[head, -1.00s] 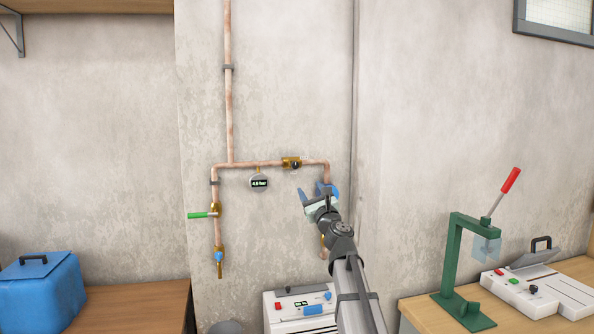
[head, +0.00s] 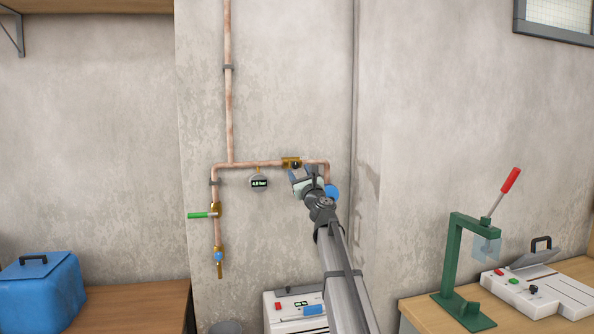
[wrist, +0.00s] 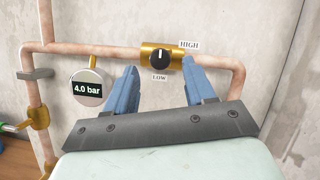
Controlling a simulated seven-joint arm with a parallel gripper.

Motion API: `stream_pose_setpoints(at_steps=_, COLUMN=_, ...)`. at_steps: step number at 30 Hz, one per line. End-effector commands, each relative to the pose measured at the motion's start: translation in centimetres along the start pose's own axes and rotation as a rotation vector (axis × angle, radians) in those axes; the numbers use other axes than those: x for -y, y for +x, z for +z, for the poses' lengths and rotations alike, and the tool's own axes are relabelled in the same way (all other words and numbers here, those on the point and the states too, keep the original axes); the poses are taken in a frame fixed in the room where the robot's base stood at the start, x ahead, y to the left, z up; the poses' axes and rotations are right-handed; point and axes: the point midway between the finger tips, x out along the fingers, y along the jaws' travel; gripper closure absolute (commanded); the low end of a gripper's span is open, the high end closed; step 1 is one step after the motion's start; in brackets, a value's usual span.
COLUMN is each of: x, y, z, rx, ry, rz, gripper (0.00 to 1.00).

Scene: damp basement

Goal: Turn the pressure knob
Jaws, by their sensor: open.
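The pressure knob (head: 296,164) is small, black and round, set on a brass body (wrist: 149,52) in the horizontal copper pipe. In the wrist view the knob (wrist: 160,59) has a white mark pointing roughly up, with a LOW label below it and a HIGH label to its upper right. A round gauge (wrist: 87,88) at left reads 4.0 bar. My gripper (head: 303,172) is open and empty, just below the knob in the head view. In the wrist view its blue fingers lie left and right of the knob, apart from it.
A green-handled valve (head: 203,215) and a blue tap (head: 219,257) sit on the left pipe. A blue round part (head: 331,192) shows beside my arm. A white machine (head: 297,312) stands below. A green press (head: 452,260) stands at right.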

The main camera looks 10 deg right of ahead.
Motion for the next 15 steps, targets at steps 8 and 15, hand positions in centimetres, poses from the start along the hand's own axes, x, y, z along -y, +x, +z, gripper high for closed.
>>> stream_pose_setpoints(at_steps=8, x=0.0, y=3.0, z=0.0, rx=0.0, ry=0.0, rz=0.0, gripper=0.46)
stream_pose_setpoints(at_steps=15, x=0.0, y=3.1, z=0.0, rx=0.0, ry=0.0, rz=0.0, gripper=0.46)
